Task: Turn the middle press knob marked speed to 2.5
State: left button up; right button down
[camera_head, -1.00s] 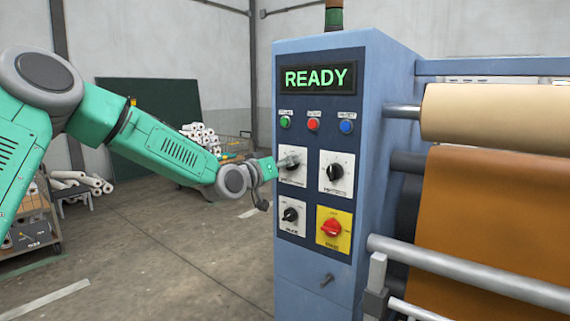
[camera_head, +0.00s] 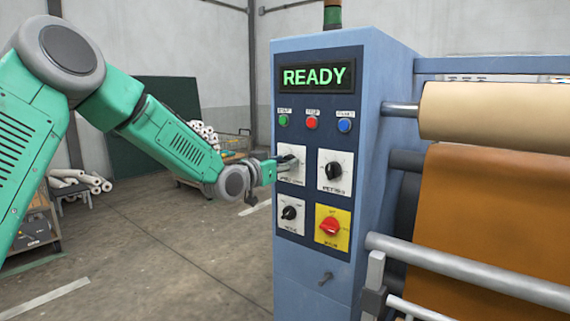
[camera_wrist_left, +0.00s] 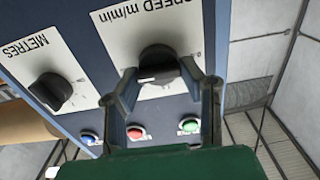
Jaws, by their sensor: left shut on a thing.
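The speed knob (camera_wrist_left: 158,62) is a black knob on a white plate lettered "SPEED m/min", upside down in the left wrist view. A white line shows on the knob's near side. My left gripper (camera_head: 284,161) reaches the panel there from the left. In the left wrist view its fingers (camera_wrist_left: 160,70) lie on either side of the knob and are shut on it. The exact scale reading is too blurred to tell. My right gripper is not in view.
The METRES knob (camera_head: 334,171) is right of the speed plate. The lower MODE knob (camera_head: 290,213) and red switch (camera_head: 331,227) sit below. Green (camera_head: 283,121), red (camera_head: 312,123) and blue (camera_head: 344,126) buttons sit above. The display (camera_head: 317,77) reads READY. Rollers stand at right.

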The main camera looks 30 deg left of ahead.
pick_arm(q)
jog(key=shift+s+f, duration=0.1)
jog(key=shift+f, duration=0.4)
jog(key=o, duration=1.2)
jog(key=shift+a, duration=0.1)
jog(key=shift+c, duration=0.2)
jog(key=shift+a+r, duration=0.1)
jog(key=shift+r, duration=0.05)
jog(key=s+a, duration=0.1)
jog(key=s, duration=1)
jog(key=shift+s, duration=0.35)
